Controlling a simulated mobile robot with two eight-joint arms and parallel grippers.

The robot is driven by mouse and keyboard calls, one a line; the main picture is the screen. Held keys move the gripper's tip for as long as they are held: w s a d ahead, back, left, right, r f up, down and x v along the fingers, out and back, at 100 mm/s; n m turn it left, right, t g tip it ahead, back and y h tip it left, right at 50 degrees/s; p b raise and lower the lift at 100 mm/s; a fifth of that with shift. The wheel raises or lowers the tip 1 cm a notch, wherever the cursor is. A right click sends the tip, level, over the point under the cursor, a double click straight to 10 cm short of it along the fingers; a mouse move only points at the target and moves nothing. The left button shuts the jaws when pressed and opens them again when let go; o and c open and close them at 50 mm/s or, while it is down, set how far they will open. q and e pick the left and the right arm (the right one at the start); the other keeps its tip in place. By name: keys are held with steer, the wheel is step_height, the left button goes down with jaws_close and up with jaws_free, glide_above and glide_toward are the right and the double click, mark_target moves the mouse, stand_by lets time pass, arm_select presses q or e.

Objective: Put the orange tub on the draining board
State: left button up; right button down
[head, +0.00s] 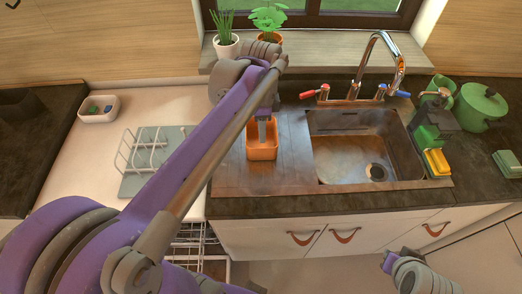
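The orange tub (262,153) is a small open box. It is over the brown draining board (232,175), left of the sink basin; I cannot tell if it rests on the board or is slightly above it. My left gripper (262,135) points down at the tub, with a grey finger at its far side, overlapping the opening. The arm hides the other finger, so its grip is unclear. Part of my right arm, with a purple end (388,262), shows at the lower right, away from the counter; its fingers cannot be made out.
The sink basin (345,160) and chrome tap (385,50) are right of the tub. A dish rack (150,150) and white dish (98,108) are at left. Potted plants (227,45) stand on the sill. A green pot (480,108) and yellow sponge (437,162) are at right.

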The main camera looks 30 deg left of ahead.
arm_select(q)
steer(key=s+d+f+n+t, duration=0.1)
steer(key=s+d+f+n, duration=0.1)
steer(key=s+n, duration=0.1)
steer(key=s+d+f+n+t, duration=0.2)
steer(key=s+f+n, duration=0.1)
steer(key=s+n, duration=0.1)
steer(key=s+d+f+n+t, duration=0.2)
steer(key=s+f+n, duration=0.1)
steer(key=s, duration=0.1)
steer(key=shift+s+n, duration=0.3)
steer(key=shift+s, duration=0.05)
steer(key=shift+s+d+f+n+t, duration=0.2)
steer(key=shift+f+n+t, duration=0.1)
